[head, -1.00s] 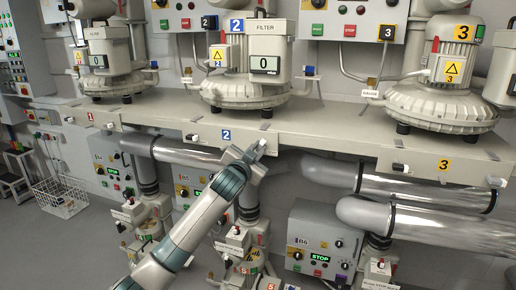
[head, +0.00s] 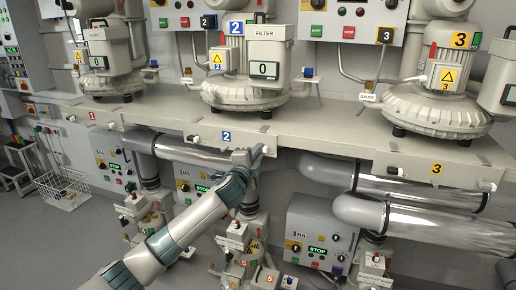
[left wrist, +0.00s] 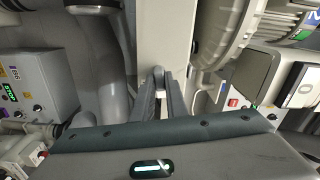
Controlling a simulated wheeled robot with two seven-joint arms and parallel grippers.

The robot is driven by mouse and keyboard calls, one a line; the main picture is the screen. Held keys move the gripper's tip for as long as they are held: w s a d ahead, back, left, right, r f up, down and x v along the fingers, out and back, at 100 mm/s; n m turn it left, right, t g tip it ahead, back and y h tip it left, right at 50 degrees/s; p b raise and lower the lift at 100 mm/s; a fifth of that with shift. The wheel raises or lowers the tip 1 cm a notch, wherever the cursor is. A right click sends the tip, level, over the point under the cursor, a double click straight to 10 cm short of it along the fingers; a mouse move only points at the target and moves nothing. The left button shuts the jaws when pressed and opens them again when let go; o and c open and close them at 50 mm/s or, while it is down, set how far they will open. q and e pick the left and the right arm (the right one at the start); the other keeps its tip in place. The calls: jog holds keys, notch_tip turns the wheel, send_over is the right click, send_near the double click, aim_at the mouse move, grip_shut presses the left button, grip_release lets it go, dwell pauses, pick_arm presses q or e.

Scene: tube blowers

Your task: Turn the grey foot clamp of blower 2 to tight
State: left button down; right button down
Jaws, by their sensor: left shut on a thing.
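Blower 2 (head: 235,92) stands on the grey bench, with a blue 2 label (head: 226,136) on the bench's front edge below it. My left gripper (head: 258,152) is at that front edge, right of the label. It is shut on the small grey foot clamp, whose pale end (head: 265,149) shows at the fingertips. In the left wrist view the two fingers (left wrist: 167,78) point at the bench edge, with a small pale piece (left wrist: 160,94) between them. The fingers hide most of the clamp, so its setting cannot be read. My right gripper is out of view.
Another small clamp (head: 194,138) sits left of the 2 label. Shiny pipes (head: 415,190) run below the bench at right. A control box (head: 318,240) stands below my gripper's right. Blower 3 (head: 437,105) is farther right on the bench.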

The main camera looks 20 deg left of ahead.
pick_arm(q)
jog(key=shift+m+p, duration=0.45)
jog(key=shift+m, duration=0.65)
jog(key=shift+f, duration=0.1)
jog(key=c, duration=1.8)
grip_release()
jog(key=shift+o, duration=0.2)
jog(key=s+b, duration=0.4)
jog(key=s, duration=1.3)
jog(key=shift+s+a, duration=0.2)
jog(key=shift+a, duration=0.05)
